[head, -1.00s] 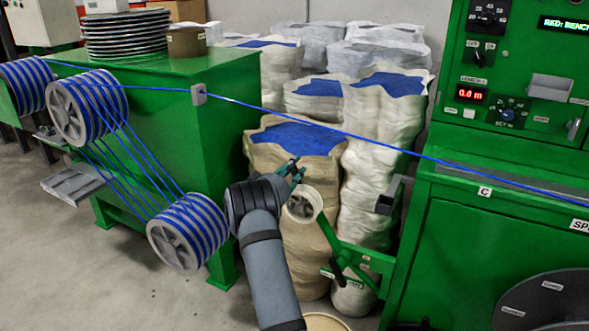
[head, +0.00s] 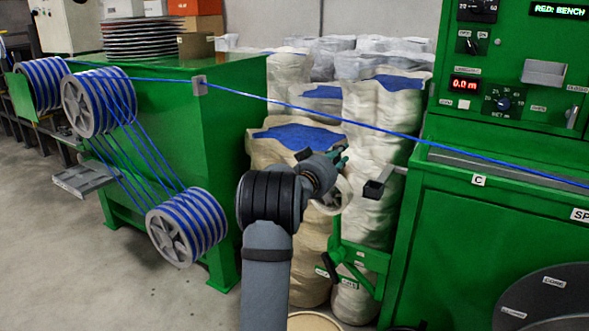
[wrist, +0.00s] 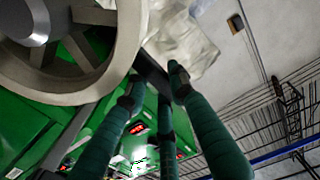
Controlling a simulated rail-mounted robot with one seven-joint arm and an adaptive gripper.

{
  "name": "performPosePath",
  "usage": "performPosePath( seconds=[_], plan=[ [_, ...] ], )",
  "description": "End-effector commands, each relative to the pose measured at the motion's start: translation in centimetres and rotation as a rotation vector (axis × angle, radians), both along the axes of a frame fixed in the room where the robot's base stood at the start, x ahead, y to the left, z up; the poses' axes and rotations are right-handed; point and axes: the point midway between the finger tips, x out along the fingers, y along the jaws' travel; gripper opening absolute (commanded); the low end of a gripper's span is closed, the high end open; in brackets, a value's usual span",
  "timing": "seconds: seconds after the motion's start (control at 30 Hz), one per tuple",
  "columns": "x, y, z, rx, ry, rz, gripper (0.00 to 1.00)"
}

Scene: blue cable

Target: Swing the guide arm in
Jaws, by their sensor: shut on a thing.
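The guide arm (head: 336,226) is a green lever with a pale wheel (head: 345,196) at its upper end. It stands nearly upright from a green bracket on the bench's left side. My gripper (head: 340,158) is at the wheel end and partly covers the wheel. In the wrist view the wheel (wrist: 128,62) fills the upper left, and my gripper's teal fingers (wrist: 155,85) are closed about a dark bar beside it. Exactly where they grip the guide arm is hard to see. The blue cable (head: 300,104) runs above, from the reels to the bench.
Pale sacks (head: 375,130) stand close behind. A green cabinet (head: 235,110) with cable reels (head: 188,228) is at left. Open floor lies at front left.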

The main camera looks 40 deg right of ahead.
Motion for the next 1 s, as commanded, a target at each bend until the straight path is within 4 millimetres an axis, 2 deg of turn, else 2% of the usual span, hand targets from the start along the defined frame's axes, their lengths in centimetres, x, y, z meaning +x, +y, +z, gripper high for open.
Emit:
performPosePath(
  seconds=[0.03,0.2,0.67,0.7,1.0],
  plan=[
    [-1.1,-0.5,-0.5,0.004,-0.020,-0.008,0.00],
    [-2.8,-1.4,-0.2,0.021,-0.063,-0.012,0.00],
    [-3.7,-1.8,-0.1,0.033,-0.083,-0.019,0.00],
    [-3.7,-1.8,-0.1,0.034,-0.082,-0.019,0.24],
    [-3.6,-1.8,-0.1,0.031,-0.079,-0.018,0.41]
  ],
)
